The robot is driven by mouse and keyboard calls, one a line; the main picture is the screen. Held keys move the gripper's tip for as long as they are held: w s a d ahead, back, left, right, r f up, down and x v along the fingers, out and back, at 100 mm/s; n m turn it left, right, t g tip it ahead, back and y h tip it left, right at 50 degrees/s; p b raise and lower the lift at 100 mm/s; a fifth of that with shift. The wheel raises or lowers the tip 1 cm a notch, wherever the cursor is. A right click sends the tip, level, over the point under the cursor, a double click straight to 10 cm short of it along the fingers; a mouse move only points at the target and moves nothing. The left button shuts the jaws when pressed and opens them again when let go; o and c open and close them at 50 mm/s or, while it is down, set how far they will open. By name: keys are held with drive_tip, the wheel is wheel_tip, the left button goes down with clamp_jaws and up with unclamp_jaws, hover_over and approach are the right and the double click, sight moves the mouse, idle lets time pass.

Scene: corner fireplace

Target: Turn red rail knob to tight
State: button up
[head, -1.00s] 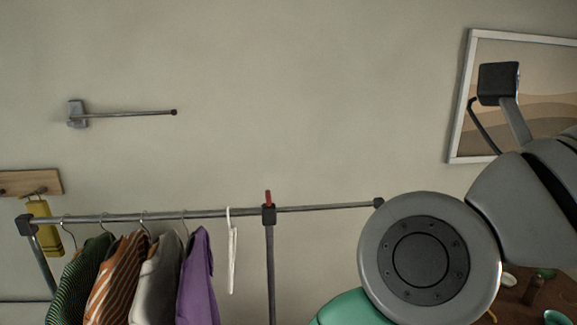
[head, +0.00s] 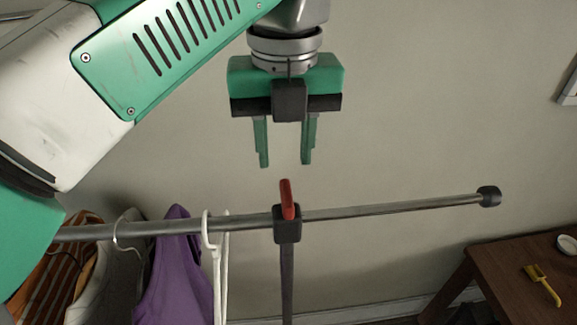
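The red rail knob (head: 287,199) is a small lever that stands nearly upright on a black clamp block (head: 288,228) on the clothes rail. The block joins the metal rail (head: 400,208) to a dark upright post (head: 287,285). My gripper (head: 285,163) hangs in the upper middle of the head view, fingers pointing down. Its two green fingers are apart with nothing between them. In the picture the fingertips are just above the knob; the gap in depth cannot be told. The knob is fully visible.
White hangers (head: 217,260) hang just left of the clamp, with a purple garment (head: 172,270) and other clothes farther left. The rail ends in a black cap (head: 489,196) at the right. A brown table (head: 510,275) with a yellow-handled item (head: 542,284) stands at lower right.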

sight(287, 192)
wheel_tip(287, 192, down, 7)
drive_tip(key=shift+d+f, duration=0.1)
clamp_jaws()
